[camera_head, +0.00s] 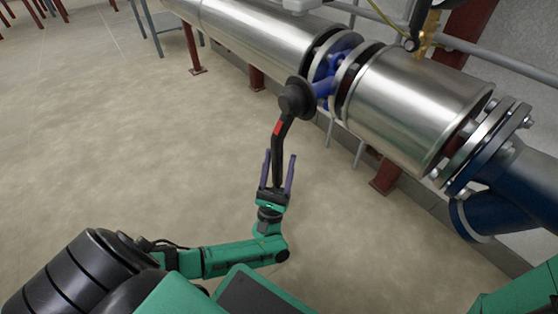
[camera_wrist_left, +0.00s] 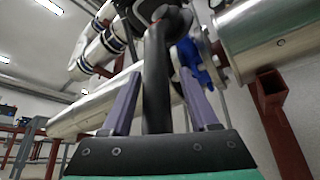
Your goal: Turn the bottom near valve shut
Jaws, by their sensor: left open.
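The valve has a black lever handle (camera_head: 279,150) with a red band, hanging down from a black hub (camera_head: 296,98). Its blue body (camera_head: 327,80) sits between pipe flanges. My left gripper (camera_head: 280,160) is open, with its two purple fingers on either side of the lever's lower part. In the left wrist view the lever (camera_wrist_left: 157,80) rises between the two fingers (camera_wrist_left: 158,98), with a gap visible on both sides. The lever's lower end is hidden behind the gripper body. My right gripper is not in view.
Large silver pipes (camera_head: 415,105) run from upper left to right behind the valve. Dark red supports (camera_head: 385,177) stand beneath them. A dark blue flanged pipe (camera_head: 515,195) is at the right. The floor (camera_head: 130,150) left of the gripper is clear.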

